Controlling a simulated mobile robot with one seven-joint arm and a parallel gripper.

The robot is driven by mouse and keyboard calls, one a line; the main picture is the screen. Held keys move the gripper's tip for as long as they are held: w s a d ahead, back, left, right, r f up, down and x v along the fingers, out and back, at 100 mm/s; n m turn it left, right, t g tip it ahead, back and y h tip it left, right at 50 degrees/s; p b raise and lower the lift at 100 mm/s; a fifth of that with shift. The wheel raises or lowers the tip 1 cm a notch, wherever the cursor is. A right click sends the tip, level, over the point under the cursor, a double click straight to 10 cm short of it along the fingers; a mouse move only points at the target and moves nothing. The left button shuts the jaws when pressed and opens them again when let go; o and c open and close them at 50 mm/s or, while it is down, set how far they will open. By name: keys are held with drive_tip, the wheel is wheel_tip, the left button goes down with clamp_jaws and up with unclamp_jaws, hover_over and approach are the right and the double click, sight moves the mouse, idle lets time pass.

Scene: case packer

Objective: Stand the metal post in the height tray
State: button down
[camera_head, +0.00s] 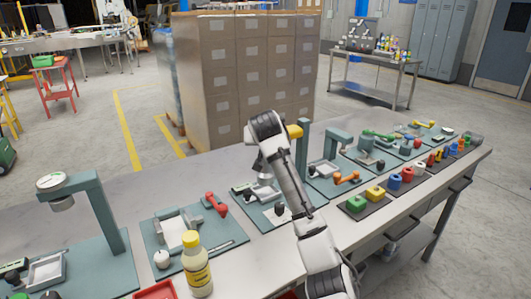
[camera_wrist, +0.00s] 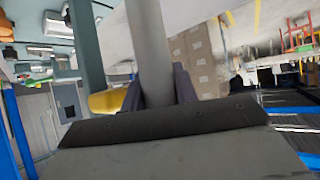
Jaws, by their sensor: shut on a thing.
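The metal post (camera_wrist: 148,40) is a smooth grey cylinder in the wrist view. It stands out from between the dark fingers of my gripper (camera_wrist: 158,88), which is shut on it. In the head view my arm hides most of the gripper and post, above the middle station. A station at the left has a teal stand with a round dial (camera_head: 51,181) and a shallow grey tray (camera_head: 46,271). Another light tray (camera_head: 172,232) lies on the board to its right. I cannot tell which tray is the height tray.
A yellow handle (camera_head: 293,131) on a teal upright (camera_head: 302,150) is close behind my arm; the yellow part shows close in the wrist view (camera_wrist: 107,101). A yellow bottle (camera_head: 196,268) stands at the front. Coloured blocks (camera_head: 375,193) line the right. Bare bench (camera_head: 250,262) lies left of my arm.

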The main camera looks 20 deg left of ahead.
drive_tip(key=shift+f+p, duration=0.35)
drive_tip(key=shift+f, duration=1.85)
drive_tip(key=shift+f, duration=0.15)
drive_tip(key=c, duration=1.1)
unclamp_jaws()
drive_tip(key=b+v, duration=0.3)
drive_tip(key=v, duration=0.9)
